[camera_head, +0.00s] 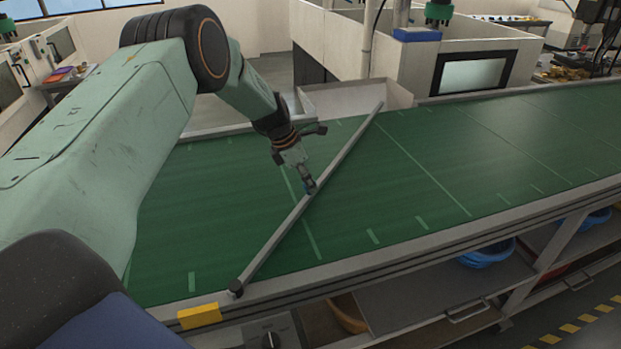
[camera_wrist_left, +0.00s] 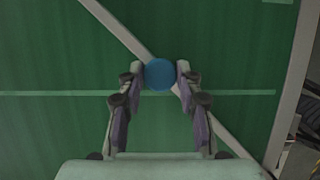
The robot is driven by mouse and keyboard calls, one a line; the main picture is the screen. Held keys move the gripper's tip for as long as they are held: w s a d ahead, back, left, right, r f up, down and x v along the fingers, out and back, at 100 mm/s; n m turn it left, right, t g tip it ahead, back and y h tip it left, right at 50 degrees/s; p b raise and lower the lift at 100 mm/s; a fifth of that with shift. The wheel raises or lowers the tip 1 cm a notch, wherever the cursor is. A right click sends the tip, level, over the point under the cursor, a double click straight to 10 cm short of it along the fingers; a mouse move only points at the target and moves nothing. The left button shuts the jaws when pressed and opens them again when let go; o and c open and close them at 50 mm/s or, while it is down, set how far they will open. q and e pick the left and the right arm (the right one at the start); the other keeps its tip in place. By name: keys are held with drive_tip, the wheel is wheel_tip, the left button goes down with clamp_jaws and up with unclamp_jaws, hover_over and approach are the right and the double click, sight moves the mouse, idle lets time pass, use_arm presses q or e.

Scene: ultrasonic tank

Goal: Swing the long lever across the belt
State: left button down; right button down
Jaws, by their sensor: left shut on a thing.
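The long grey lever (camera_head: 345,150) lies slantwise across the green belt (camera_head: 430,165), from a dark pivot (camera_head: 237,288) at the near edge to its tip near the far edge. My left gripper (camera_head: 309,187) is over the lever near its middle, shut on a blue knob. In the left wrist view the round blue knob (camera_wrist_left: 160,73) sits between the two fingertips of the left gripper (camera_wrist_left: 160,76), and the lever (camera_wrist_left: 117,27) runs diagonally beneath it. My right gripper is not in view.
A yellow block (camera_head: 199,316) sits on the near rail beside the pivot. A pale chute (camera_head: 355,97) stands at the far edge by the lever's tip. Blue bins (camera_head: 487,254) are on the shelf below. The belt right of the lever is clear.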

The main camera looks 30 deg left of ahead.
use_arm(q)
drive_tip(key=shift+a+f, duration=0.1)
drive_tip(key=shift+a, duration=0.15)
drive_tip(key=c, duration=1.3)
unclamp_jaws()
drive_tip(key=o, duration=0.4)
drive_tip(key=shift+s+a, duration=0.15)
drive_tip(key=shift+a, duration=0.1)
drive_tip(key=shift+d, duration=0.2)
drive_tip(key=shift+r, duration=0.25)
drive_tip(key=v, duration=1.1)
drive_tip(key=shift+s+a+r, duration=0.15)
drive_tip(key=shift+a+r, duration=0.1)
drive_tip(key=shift+a, duration=0.1)
